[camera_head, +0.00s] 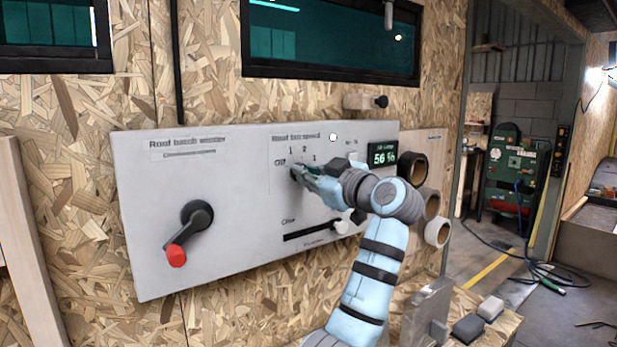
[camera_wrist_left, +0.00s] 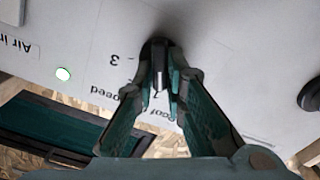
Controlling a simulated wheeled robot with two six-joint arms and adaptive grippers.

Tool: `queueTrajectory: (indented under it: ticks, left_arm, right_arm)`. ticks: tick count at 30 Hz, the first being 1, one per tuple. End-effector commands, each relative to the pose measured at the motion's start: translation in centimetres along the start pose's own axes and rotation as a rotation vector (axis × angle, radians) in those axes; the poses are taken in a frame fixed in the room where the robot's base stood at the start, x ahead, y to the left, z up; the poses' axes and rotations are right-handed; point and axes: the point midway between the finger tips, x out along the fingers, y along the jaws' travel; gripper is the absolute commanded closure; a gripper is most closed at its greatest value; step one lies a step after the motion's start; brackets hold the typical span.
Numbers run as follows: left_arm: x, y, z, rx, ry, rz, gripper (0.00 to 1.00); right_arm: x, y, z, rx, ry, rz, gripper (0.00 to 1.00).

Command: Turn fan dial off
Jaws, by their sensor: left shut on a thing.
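The fan dial is a small dark knob on the grey wall panel (camera_head: 140,240), under the label "Roof fan speed". In the head view, marks for off, 1, 2 and 3 surround it, and my gripper mostly hides it. In the left wrist view the dial (camera_wrist_left: 158,62) stands between my fingertips, near the printed 3. My left gripper (camera_head: 298,171) is shut on the dial, and its fingers also show in the wrist view (camera_wrist_left: 160,82). I cannot tell exactly where the dial points. My right gripper is not in view.
A lever with a red end (camera_head: 176,255) is at the panel's left. A slider with a pale knob (camera_head: 341,227) is below the dial. A display (camera_head: 383,155) reads 56 %. Several tape rolls (camera_head: 437,231) hang at the right. Small blocks (camera_head: 468,328) lie on the bench.

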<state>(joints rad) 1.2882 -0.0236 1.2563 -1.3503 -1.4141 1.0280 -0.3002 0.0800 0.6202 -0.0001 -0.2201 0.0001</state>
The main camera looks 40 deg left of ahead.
Motion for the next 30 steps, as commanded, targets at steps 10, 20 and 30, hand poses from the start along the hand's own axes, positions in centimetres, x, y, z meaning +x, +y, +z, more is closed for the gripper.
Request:
queueTrajectory:
  ticks: [10, 20, 30]
  left_arm:
    - [0.0, -0.3, 0.6, -0.311, -0.008, -0.005, 1.00]
    - [0.0, -0.4, 0.6, -0.525, -0.008, -0.006, 1.00]
    - [0.0, -0.5, 0.6, -0.606, -0.008, -0.006, 1.00]
  right_arm:
    - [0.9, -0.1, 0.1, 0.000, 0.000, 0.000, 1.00]
    - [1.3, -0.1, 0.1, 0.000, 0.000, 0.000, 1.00]
    - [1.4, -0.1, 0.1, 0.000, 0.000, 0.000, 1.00]
